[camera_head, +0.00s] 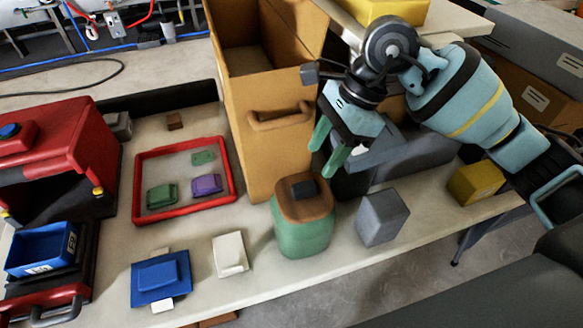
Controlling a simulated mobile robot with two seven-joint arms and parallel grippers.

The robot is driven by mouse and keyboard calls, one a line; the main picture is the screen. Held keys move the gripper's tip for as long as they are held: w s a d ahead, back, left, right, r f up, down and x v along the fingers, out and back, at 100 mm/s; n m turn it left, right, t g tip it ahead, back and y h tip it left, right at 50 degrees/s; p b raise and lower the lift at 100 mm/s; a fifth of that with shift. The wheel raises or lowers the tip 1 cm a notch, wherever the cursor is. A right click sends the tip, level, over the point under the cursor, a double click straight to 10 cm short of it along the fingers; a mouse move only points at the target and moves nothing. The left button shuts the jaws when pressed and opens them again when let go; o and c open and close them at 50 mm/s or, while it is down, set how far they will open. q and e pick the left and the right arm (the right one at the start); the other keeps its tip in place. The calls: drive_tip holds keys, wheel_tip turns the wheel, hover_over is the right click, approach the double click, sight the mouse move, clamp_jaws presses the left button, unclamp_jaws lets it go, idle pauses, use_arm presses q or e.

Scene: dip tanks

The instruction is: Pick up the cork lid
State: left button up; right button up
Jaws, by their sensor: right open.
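The cork lid (288,205) is brown with a dark square knob on top. It sits on a rounded green canister (300,238) near the table's front edge. My right gripper (326,158) reaches in from the upper right with its green fingers pointing down. It is open and empty, above and slightly right of the lid, apart from it. My left gripper is not in view.
A tall tan box with a handle (252,150) stands just behind the canister. A grey cube (383,217) stands right of it, and a white block (230,254) and blue block (160,279) lie left. A red-framed tray (228,168) holds small pieces. A yellow cube (475,183) stands further right.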

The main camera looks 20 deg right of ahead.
sight(305, 185)
drive_tip(key=shift+x, duration=0.85)
drive_tip(key=shift+s+f, duration=0.15)
drive_tip(key=x, duration=0.4)
drive_tip(key=shift+a+f+p, duration=0.15)
drive_tip(key=shift+f+p, duration=0.25)
drive_tip(key=shift+f, duration=0.1)
drive_tip(key=shift+c, duration=1.1)
drive_tip(key=c, duration=0.7)
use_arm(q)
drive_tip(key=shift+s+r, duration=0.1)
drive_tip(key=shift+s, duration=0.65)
use_arm(e)
clamp_jaws()
